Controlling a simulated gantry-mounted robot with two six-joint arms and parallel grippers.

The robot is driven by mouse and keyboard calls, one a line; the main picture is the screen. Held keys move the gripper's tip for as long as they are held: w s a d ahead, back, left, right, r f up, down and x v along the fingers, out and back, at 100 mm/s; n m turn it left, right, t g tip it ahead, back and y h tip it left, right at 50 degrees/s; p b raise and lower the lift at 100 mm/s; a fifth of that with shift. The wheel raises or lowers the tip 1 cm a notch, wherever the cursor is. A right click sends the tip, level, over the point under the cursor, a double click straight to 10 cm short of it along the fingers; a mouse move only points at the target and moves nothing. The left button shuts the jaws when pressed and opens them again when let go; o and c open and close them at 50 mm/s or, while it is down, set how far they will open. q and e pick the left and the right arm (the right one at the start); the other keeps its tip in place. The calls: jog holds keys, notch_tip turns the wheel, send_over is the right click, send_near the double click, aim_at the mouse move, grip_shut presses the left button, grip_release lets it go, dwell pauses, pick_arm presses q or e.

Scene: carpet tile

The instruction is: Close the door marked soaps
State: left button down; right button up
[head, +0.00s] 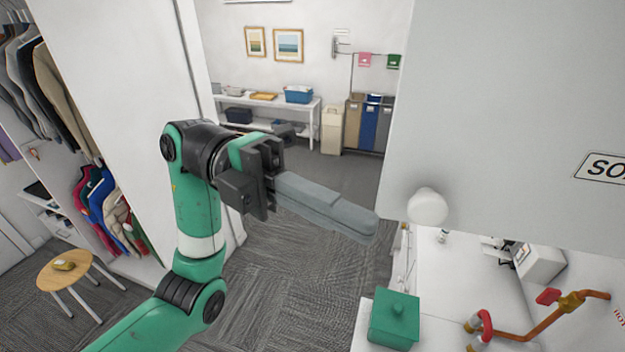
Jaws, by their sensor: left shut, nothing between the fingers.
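The door (490,120) is a large pale grey panel filling the upper right of the head view. A label at its right edge, cut off by the frame, reads "SO". A round white knob (427,207) sits near its lower left corner. The door stands open, and shelf space shows below its lower edge. My left gripper (372,228) is shut and empty, its long grey fingers pointing right. In the picture the fingertips lie just left of the knob; I cannot tell whether they touch the door. My right gripper is not in view.
A green lidded box (395,318) stands on a white surface below the knob. Copper piping (520,335) with red handles is at lower right. A round wooden stool (66,268) and hanging clothes are at left. Carpet (275,300) is clear in the middle.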

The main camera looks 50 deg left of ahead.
aim_at(391, 204)
pick_arm(q)
jog(key=w+p, duration=0.1)
jog(key=w+d+p, duration=0.1)
jog(key=w+d, duration=0.1)
jog(key=w, duration=0.1)
jog(key=shift+w+p, duration=0.1)
jog(key=shift+p, duration=0.3)
